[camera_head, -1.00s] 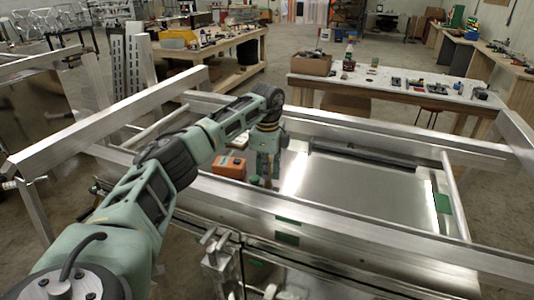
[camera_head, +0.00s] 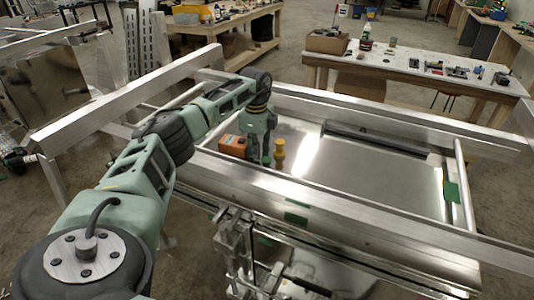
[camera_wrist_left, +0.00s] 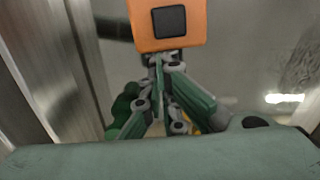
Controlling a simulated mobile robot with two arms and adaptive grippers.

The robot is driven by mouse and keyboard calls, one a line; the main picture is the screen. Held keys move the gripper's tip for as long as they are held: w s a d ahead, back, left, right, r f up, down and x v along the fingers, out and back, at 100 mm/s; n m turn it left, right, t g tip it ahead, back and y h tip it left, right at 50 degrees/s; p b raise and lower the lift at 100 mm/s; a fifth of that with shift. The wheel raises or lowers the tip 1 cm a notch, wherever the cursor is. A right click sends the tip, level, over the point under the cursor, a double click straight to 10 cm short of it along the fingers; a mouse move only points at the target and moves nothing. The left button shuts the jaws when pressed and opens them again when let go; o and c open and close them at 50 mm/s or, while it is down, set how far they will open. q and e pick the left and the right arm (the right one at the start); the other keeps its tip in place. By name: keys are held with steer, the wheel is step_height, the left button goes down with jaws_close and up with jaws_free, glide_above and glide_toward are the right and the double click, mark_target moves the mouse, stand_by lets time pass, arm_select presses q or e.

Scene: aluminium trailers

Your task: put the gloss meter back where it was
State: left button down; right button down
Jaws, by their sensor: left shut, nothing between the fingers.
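An orange box-shaped device (camera_head: 232,146), which I take to be the gloss meter, sits on the metal trailer bed close to the near side rail. My left gripper (camera_head: 257,160) points down just to its right, shut and empty. In the left wrist view the device (camera_wrist_left: 140,28) shows a black square on its face. The closed fingertips (camera_wrist_left: 160,62) are at its lower edge there; I cannot tell whether they touch it. My right gripper is not in view.
A green item (camera_head: 266,161) and a yellow item (camera_head: 279,152) stand on the bed right beside the gripper. The trailer's near rail (camera_head: 330,212) runs in front. The bed's right part (camera_head: 370,180) is mostly clear. A worktable (camera_head: 400,62) with several tools stands behind.

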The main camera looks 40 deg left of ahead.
arm_select(q)
steer(key=shift+s+a, duration=0.2)
steer(key=shift+a, duration=0.25)
steer(key=shift+s+a, duration=0.2)
steer(key=shift+a, duration=0.25)
steer(key=shift+a+r, duration=0.1)
steer(key=shift+r, duration=0.2)
step_height(320, 180, up, 11)
steer(key=shift+w+d+r, duration=0.2)
steer(key=shift+w+d, duration=0.05)
steer(key=shift+d, duration=0.2)
steer(key=shift+s, duration=0.15)
